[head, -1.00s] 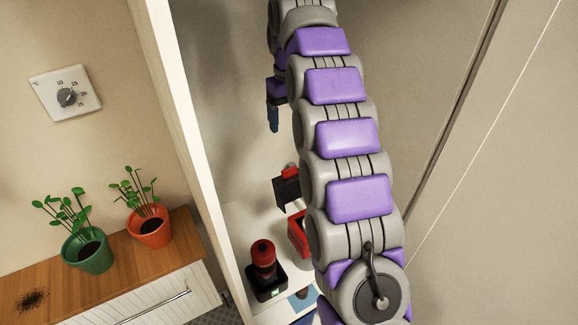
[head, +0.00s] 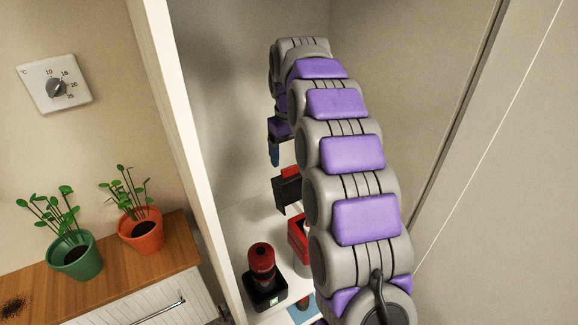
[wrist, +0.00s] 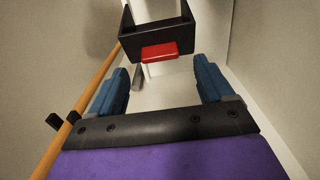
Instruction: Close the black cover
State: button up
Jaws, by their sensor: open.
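The black cover (head: 281,196) stands raised above a red box (head: 297,240) inside the white cabinet, with a red tab (head: 291,172) at its top. In the wrist view, a black frame-shaped part, apparently the cover (wrist: 186,35), and its red tab (wrist: 160,51) are ahead of my fingers. My gripper (wrist: 162,85) is open, its two blue fingers apart with nothing between them. In the head view, my gripper (head: 275,156) hangs just above the cover and looks apart from it. My arm hides part of the box.
A red-and-black device (head: 262,262) stands on a black base with a green light, left of the box. The cabinet's white left post (head: 185,150) is close to my arm. Outside it are a green pot (head: 75,258) and an orange pot (head: 140,232) on a wooden-topped dresser (head: 110,275).

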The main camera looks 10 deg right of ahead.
aim_at(289, 167)
jog(key=shift+s+f, duration=0.1)
jog(key=shift+f, duration=2)
grip_shut()
